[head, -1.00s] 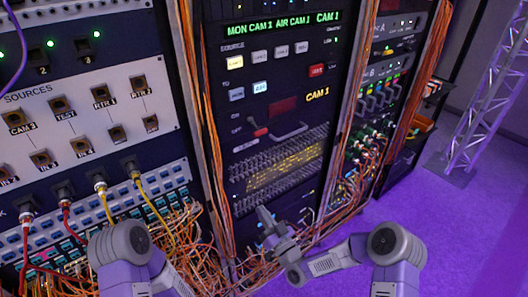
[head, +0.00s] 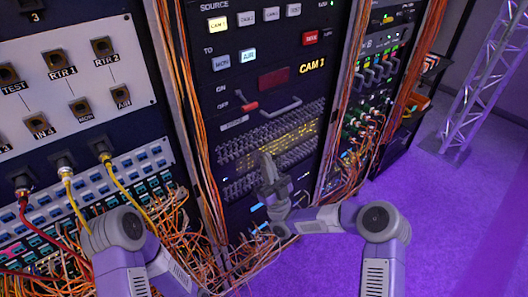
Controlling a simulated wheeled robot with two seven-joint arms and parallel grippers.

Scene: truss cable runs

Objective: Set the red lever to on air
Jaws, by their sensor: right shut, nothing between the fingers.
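The red lever (head: 250,106) is on the dark rack panel, left of a grey bar handle (head: 282,106). Its red grip sits near the lower of two small labels, which seem to read ON and OFF. My right gripper (head: 266,160) is shut and empty, pointing up in front of the rack's lower vents, below the lever and apart from it. My left arm (head: 125,230) shows at the lower left, but its gripper is out of view.
Lit buttons (head: 249,55) and a dark red display (head: 273,79) sit above the lever. Orange cable bundles (head: 190,110) run down both sides of the panel. Loose cables tangle at the lower left around the patch bay (head: 140,160).

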